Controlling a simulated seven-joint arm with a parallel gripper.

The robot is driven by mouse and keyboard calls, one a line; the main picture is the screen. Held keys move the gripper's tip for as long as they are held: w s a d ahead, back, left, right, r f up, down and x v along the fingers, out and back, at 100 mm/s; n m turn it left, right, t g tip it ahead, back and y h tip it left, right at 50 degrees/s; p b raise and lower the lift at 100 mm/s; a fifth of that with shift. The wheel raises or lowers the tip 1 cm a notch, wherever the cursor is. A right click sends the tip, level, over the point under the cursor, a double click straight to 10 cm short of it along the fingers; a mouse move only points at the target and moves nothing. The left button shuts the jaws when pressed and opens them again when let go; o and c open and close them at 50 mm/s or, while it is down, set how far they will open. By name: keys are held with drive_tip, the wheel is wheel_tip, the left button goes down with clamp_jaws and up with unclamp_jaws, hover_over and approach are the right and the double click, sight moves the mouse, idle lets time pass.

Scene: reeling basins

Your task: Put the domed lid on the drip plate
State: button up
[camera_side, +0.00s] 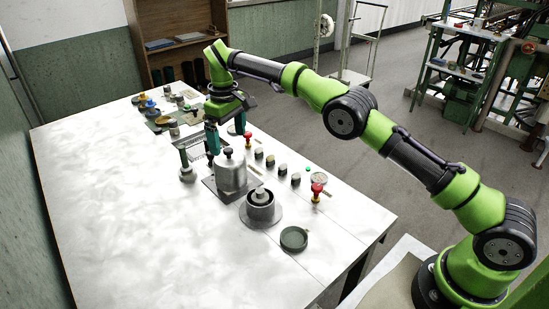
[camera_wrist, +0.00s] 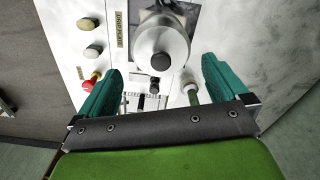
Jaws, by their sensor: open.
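The domed lid (camera_side: 231,174) is a silver, tall rounded piece with a small black knob on top. It stands upright on a dark square plate (camera_side: 213,188), seemingly the drip plate; a label partly reading "drip plate" (camera_wrist: 122,29) lies beside it in the wrist view. I cannot tell whether anything is under the lid. In the wrist view the lid (camera_wrist: 160,38) is ahead of my fingers, its black knob between the tip directions. My gripper (camera_side: 228,143) has teal fingers spread apart, close above the knob, holding nothing. In the wrist view the gripper (camera_wrist: 160,70) is open too.
A green-handled tool (camera_side: 187,168) stands left. Dark knobs and a red knob (camera_side: 317,191) line the right. The table's left half is clear.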

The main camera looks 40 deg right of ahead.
sight(239, 157)
drive_tip(key=s+d+r+m+t+y, duration=0.1)
drive_tip(key=s+d+r+m+t, duration=0.35)
drive_tip(key=s+r, duration=1.1)
drive_tip(key=s+d+f+m+t, duration=0.1)
drive_tip(key=s+d+f, duration=0.1)
drive_tip(key=s, duration=0.8)
drive_tip(key=s+d+f+m+t+y, duration=0.1)
drive_tip(key=s+d+f+m, duration=0.1)
drive_tip(key=s, duration=0.7)
drive_tip(key=shift+s+f+t, duration=0.2)
drive_tip(key=shift+s+t, duration=0.15)
drive_tip(key=shift+s, duration=0.05)
